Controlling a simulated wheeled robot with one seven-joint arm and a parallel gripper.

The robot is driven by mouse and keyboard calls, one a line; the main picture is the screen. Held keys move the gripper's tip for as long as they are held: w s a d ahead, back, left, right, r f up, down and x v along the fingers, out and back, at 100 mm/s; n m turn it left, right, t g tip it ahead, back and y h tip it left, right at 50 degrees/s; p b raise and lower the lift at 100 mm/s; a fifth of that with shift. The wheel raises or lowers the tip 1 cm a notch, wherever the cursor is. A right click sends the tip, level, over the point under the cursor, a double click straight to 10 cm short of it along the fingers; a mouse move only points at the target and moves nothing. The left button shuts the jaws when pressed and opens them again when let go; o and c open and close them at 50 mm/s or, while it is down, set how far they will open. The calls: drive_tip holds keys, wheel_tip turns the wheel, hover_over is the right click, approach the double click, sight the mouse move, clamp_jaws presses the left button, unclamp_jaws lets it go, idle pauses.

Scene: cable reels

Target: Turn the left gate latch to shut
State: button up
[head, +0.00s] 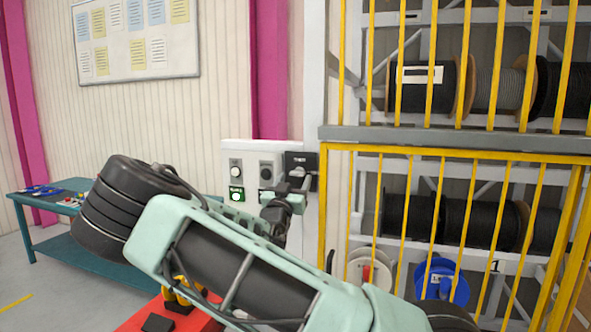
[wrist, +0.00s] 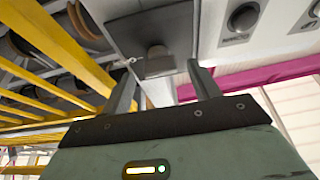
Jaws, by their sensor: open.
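The latch (head: 301,160) is a dark box at the right end of a white panel, just left of the yellow gate. In the wrist view the dark plate of the latch (wrist: 150,28) has a grey knob (wrist: 156,58) standing out from it. My gripper (head: 296,185) is in front of the latch and hides its lower part in the head view. In the wrist view my gripper (wrist: 162,88) is open, with one finger on each side of the knob. I cannot tell whether the fingers touch it.
The white panel (head: 235,154) carries other round controls and a green sign. The yellow barred gate (head: 323,220) stands right, in front of racks with cable reels (head: 430,85). A teal table (head: 60,240) stands left. A red surface (head: 145,318) lies below my arm.

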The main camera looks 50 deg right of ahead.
drive_tip(key=shift+p+x, duration=0.3)
drive_tip(key=shift+x, duration=0.85)
drive_tip(key=c, duration=1)
drive_tip(key=shift+o, duration=0.2)
